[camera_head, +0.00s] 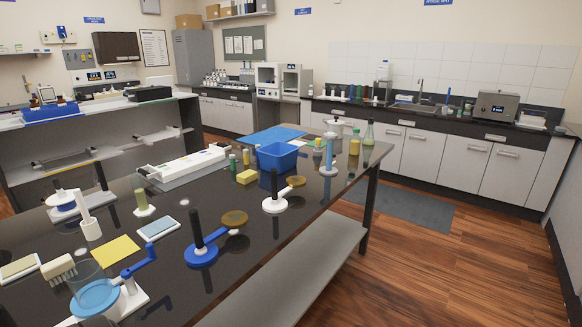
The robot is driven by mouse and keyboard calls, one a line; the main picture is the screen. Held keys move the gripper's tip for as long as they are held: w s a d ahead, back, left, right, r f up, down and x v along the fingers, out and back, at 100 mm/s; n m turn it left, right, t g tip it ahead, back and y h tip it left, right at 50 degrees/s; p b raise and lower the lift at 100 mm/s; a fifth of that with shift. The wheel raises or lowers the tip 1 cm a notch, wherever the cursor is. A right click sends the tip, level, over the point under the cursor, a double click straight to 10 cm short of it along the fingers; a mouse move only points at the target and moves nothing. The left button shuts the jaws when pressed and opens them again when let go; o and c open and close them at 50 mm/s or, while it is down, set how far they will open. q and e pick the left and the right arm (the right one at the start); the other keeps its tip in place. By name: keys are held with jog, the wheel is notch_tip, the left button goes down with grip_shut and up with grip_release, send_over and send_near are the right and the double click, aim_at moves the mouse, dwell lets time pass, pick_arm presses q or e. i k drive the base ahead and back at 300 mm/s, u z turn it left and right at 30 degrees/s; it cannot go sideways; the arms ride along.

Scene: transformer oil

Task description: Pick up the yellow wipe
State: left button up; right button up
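The yellow wipe (115,250) is a flat yellow square lying on the black lab table (265,235), toward its near left part. It lies flat, with a white brush (58,268) to its left and a small white tray (159,228) to its right. The blue clamp-like holder (140,265) stands just in front of it. No gripper or arm of mine shows in this view.
A clear beaker with a blue disc (95,296) stands close in front of the wipe.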

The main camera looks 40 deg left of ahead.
aim_at(245, 177)
jog(key=i, duration=2.5)
jog(key=u, duration=1.85)
